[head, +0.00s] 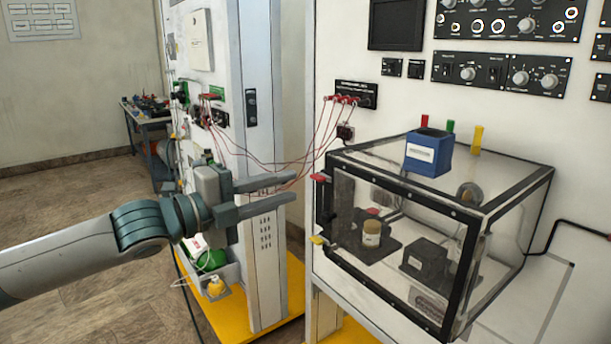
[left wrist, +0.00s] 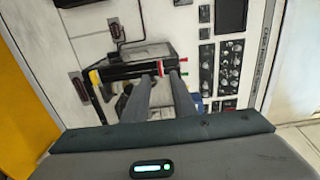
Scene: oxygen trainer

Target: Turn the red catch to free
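The red catch (head: 320,177) is a small lever at the upper left edge of the clear box's dark front frame. It sticks out to the left, roughly level. A similar yellow catch (head: 318,240) is lower on the same edge. My left gripper (head: 294,186) is open and empty, its two fingers pointing right toward the red catch. In the head view its tips end a little left of the catch; I see no contact. In the left wrist view my left gripper (left wrist: 160,76) shows two spread fingers in front of the box. My right gripper is not in view.
The clear box (head: 440,200) holds a jar (head: 371,234) and dark blocks. A blue block (head: 430,152) stands on its lid. Thin red cables (head: 262,160) hang behind my left gripper, between the grey cabinet (head: 262,110) and the white panel.

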